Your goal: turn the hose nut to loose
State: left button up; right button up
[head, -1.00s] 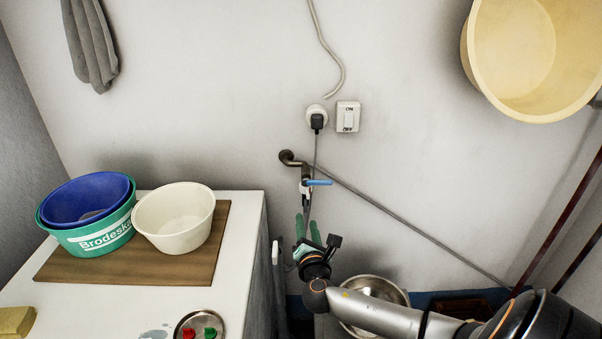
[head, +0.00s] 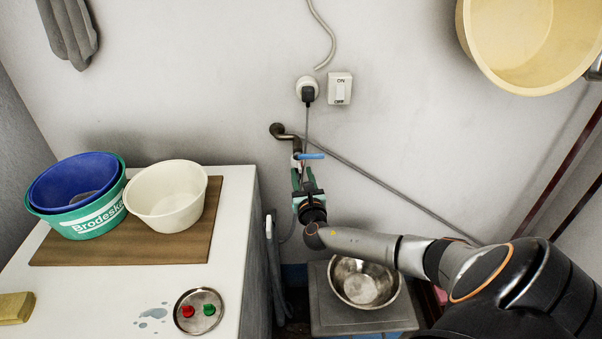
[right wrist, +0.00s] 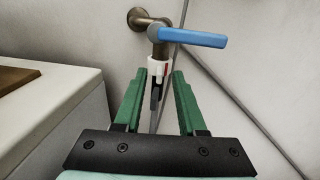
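The tap (right wrist: 158,48) has a blue lever (right wrist: 195,37) pointing right; the lever also shows in the head view (head: 312,156). The hose nut (right wrist: 153,70), white with a red mark, sits under the tap. A grey hose (right wrist: 155,104) hangs below it. My right gripper (right wrist: 160,74) has two green fingers standing apart, one on each side of the nut's lower part and the hose, with gaps showing. In the head view it (head: 304,174) points up at the tap from below; the nut is small and partly hidden there. My left gripper is not in view.
A white cabinet (head: 110,290) with a wooden board and basins stands left. A metal bowl (head: 364,283) sits on a grey stand below my right arm. A grey pipe or cable (head: 400,188) slopes along the wall. A socket with a plug (head: 307,90) is above the tap.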

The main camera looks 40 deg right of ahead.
jog(key=shift+x, duration=0.85)
grip_shut()
